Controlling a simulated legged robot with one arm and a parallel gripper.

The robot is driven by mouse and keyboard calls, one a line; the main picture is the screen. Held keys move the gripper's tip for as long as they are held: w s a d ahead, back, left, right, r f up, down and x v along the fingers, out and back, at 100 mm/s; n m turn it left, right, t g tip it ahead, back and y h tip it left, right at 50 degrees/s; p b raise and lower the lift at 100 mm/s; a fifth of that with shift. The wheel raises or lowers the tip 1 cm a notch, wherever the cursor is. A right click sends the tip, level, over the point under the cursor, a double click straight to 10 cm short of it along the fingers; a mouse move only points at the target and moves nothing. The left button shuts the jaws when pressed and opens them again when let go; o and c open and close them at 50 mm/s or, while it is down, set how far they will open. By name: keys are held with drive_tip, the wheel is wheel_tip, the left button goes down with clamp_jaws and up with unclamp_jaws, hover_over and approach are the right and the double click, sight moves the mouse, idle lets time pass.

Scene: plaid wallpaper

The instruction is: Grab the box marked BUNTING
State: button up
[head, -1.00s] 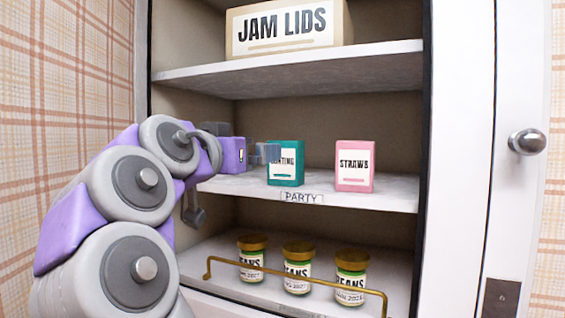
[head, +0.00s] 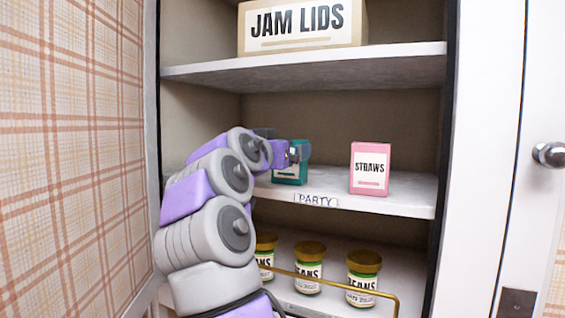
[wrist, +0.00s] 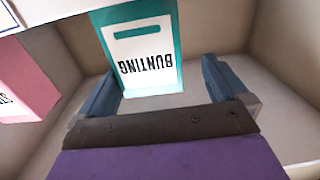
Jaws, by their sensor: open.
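The teal BUNTING box (head: 290,174) stands on the middle shelf, partly hidden behind my gripper in the head view. In the wrist view the BUNTING box (wrist: 140,50) appears upside down, with its white label facing me. My gripper (head: 292,150) is at the box in the head view. In the wrist view my gripper (wrist: 158,90) has its two blue-grey fingers apart, one on each side of the box's near end. I cannot tell whether either finger touches it.
A pink STRAWS box (head: 370,168) stands to the right on the same shelf (head: 405,195), with a gap between. The JAM LIDS box (head: 302,26) is on the shelf above. Several jars (head: 309,268) stand below behind a brass rail (head: 345,287). Cupboard walls close in the sides.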

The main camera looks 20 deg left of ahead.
drive_tip(key=shift+m, duration=0.3)
drive_tip(key=d, duration=0.3)
drive_tip(key=d+r, duration=0.1)
drive_tip(key=d, duration=0.1)
drive_tip(key=shift+d+r, duration=0.15)
drive_tip(key=shift+d, duration=0.25)
drive_tip(key=shift+c, duration=1.1)
drive_tip(key=shift+d, duration=0.2)
drive_tip(key=shift+c, duration=0.8)
drive_tip(key=shift+a, duration=0.2)
drive_tip(key=shift+c, duration=0.8)
drive_tip(key=a, duration=0.3)
drive_tip(key=shift+s+a+f, duration=0.2)
drive_tip(key=shift+a+f, duration=0.2)
drive_tip(key=c, duration=0.5)
drive_tip(key=shift+a+f, duration=0.1)
drive_tip(key=shift+a, duration=0.15)
drive_tip(key=shift+c, duration=0.4)
drive_tip(key=shift+w+d, duration=0.1)
drive_tip(key=shift+d, duration=0.45)
drive_tip(key=c, duration=0.3)
drive_tip(key=shift+w+d+r, duration=0.1)
drive_tip(key=shift+d+r, duration=0.15)
drive_tip(key=shift+d, duration=0.5)
